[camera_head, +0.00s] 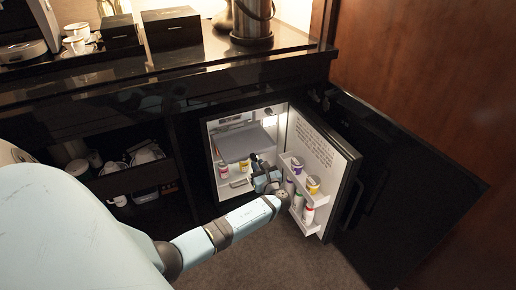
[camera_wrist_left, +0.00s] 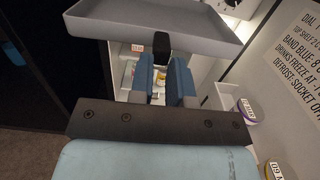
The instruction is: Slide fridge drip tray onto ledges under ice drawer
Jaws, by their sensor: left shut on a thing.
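The grey drip tray (camera_head: 242,144) is in the upper part of the open fridge, under the bright top area; its rim and shallow floor fill the top of the left wrist view (camera_wrist_left: 150,25). My left gripper (camera_head: 264,176) is at the fridge opening, just below and in front of the tray. Its blue fingers (camera_wrist_left: 167,82) are shut at a dark block (camera_wrist_left: 161,45) at the tray's near edge. The ledges and the ice drawer cannot be made out clearly. My right gripper is not in view.
The fridge door (camera_head: 325,160) stands open to the right, with bottles and tubs in its white racks (camera_head: 291,170). Small jars (camera_head: 223,170) stand inside below the tray. An open cabinet shelf with cups (camera_head: 145,155) is at left. The dark counter (camera_head: 150,75) runs above.

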